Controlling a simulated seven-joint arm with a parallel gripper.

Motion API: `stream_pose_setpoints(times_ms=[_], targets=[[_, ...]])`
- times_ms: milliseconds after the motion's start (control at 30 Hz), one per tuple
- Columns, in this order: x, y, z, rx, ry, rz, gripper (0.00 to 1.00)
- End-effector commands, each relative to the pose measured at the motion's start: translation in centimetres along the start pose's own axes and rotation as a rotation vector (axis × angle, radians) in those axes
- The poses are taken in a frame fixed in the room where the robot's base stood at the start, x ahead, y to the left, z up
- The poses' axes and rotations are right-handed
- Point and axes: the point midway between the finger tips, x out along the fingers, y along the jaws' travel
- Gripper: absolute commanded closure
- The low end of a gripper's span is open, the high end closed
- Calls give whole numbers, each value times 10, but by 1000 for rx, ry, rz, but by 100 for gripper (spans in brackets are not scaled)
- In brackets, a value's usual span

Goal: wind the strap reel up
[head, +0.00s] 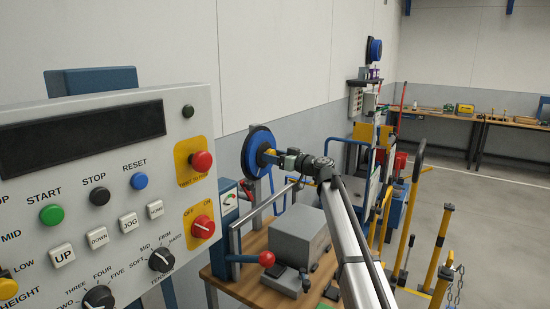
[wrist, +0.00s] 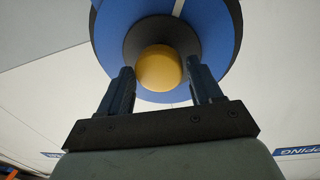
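The strap reel (head: 254,150) is a blue disc with a dark rim, mounted upright beside the wall behind the control panel. A yellow knob (wrist: 158,68) stands out from its face. In the wrist view the blue reel (wrist: 217,30) fills the top, with a dark round part behind the knob. My gripper (wrist: 161,78) is open in front of the reel. In the head view my gripper (head: 273,156) is small and partly merges with the yellow knob, so contact is unclear there.
A large control panel (head: 100,235) with buttons and dials fills the left foreground. A wooden bench (head: 255,285) below my arm carries a grey box (head: 300,237) and a red-knobbed lever (head: 267,258). Yellow posts and rails (head: 437,250) stand at right. Another blue reel (head: 374,50) hangs farther back.

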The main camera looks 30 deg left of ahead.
Motion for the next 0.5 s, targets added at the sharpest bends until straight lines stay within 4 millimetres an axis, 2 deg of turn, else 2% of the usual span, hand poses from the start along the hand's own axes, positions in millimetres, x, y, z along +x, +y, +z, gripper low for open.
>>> stream_pose_setpoints(times_ms=[67, 500], targets=[[0, 0, 0, 0, 0, 0, 43], [0, 0, 0, 0, 0, 0, 85]])
